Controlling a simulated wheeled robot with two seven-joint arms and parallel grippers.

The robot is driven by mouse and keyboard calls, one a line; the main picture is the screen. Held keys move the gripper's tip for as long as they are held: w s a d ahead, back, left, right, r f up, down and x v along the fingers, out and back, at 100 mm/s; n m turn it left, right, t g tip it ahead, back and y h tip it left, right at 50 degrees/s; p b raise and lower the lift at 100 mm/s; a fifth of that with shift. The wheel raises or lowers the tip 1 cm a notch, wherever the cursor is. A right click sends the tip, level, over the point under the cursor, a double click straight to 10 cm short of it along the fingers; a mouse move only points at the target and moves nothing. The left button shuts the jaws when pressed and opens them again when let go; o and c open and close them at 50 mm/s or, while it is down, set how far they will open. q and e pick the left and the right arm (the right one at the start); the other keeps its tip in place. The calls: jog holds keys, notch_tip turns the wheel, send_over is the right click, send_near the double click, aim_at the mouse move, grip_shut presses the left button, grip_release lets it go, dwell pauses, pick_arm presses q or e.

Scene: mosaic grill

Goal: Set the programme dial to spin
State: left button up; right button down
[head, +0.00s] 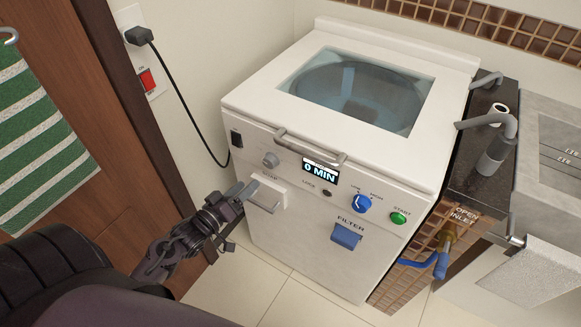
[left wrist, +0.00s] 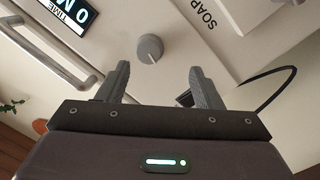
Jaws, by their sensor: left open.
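The washing machine's front panel carries a round grey dial (head: 271,159) above the soap drawer (head: 265,195). The dial also shows in the left wrist view (left wrist: 149,48), with a small pointer mark on its edge; its programme labels cannot be read. My left gripper (head: 241,190) is open and empty in front of the drawer, below and left of the dial in the head view. In the left wrist view its fingers (left wrist: 160,68) stand on both sides of the dial's line, with the dial beyond the tips and apart from them. My right gripper is not in view.
A display (head: 320,172) reads 0 MIN. A handle bar (head: 310,147) juts out above it. Right of it are a blue knob (head: 361,204), a green start button (head: 398,218) and a blue filter flap (head: 346,235). The lid (head: 455,75) is closed. A black switch (head: 236,139) sits left.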

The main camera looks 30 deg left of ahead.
aim_at(267, 163)
pick_arm(q)
jog(key=w, duration=0.2)
jog(key=w+d+r, duration=0.1)
jog(key=w, duration=0.4)
jog(key=shift+w+d+r, duration=0.15)
jog(key=shift+d+r, duration=0.1)
jog(key=shift+r, duration=0.1)
jog(key=shift+w+d, duration=0.1)
jog(key=shift+w, duration=0.3)
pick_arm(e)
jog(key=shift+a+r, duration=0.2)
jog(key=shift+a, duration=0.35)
pick_arm(q)
jog(key=shift+c, duration=0.4)
jog(key=c, duration=0.9)
